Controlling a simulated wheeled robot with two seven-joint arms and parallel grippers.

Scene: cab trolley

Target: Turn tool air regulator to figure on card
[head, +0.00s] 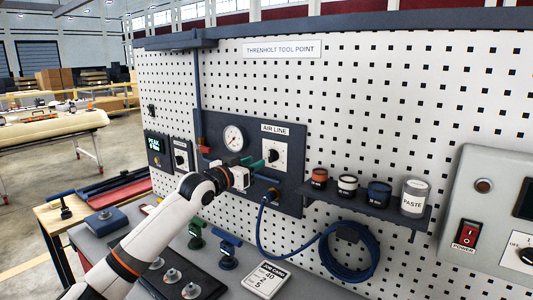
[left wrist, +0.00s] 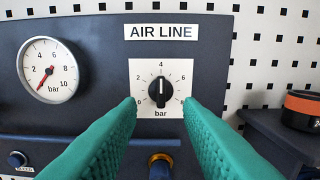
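The air regulator is a black knob (left wrist: 160,91) on a white dial plate (left wrist: 173,70) under the AIR LINE label. Its white mark points straight up, near 4. The dial also shows in the head view (head: 281,148). My left gripper (left wrist: 160,103) is open, with green fingers spread to either side of the knob's lower part and apart from it. In the head view, the left gripper (head: 256,163) is just in front of the panel. The card (head: 265,281) lies on the bench; its large figures seem to read 40 and 5. My right gripper is out of view.
A pressure gauge (left wrist: 48,70) sits left of the dial, its red needle near 0. A shelf (head: 370,203) with several tins juts out at the right. A coiled blue hose (head: 349,252) hangs below. Several tools stand on the bench.

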